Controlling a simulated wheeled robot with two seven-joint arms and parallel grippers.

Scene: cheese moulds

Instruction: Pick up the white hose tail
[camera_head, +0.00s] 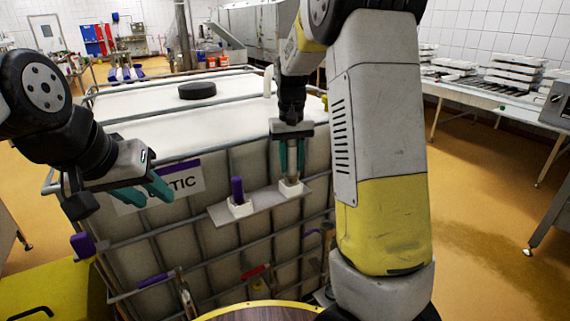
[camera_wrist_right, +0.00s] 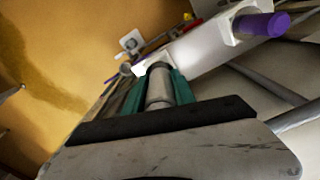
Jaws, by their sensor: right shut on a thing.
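The white hose tail (camera_head: 291,168) is a pale grey-white cylinder standing upright at the right end of a small shelf (camera_head: 262,200) on the side of the caged tank. Its lower end is at a white square socket (camera_head: 290,189); whether it is seated is hard to tell. My right gripper (camera_head: 291,158) comes down from above, its teal fingers on both sides of the hose tail. In the right wrist view the hose tail (camera_wrist_right: 160,88) lies between the fingers. My left gripper (camera_head: 146,192) is open and empty in front of the tank's label.
A purple-topped piece (camera_head: 237,190) stands in the shelf's left socket and also shows in the right wrist view (camera_wrist_right: 262,25). The white caged tank (camera_head: 150,110) carries a black lid (camera_head: 197,90). A red-handled tool (camera_head: 254,272) hangs lower. A table with trays (camera_head: 515,75) stands at right.

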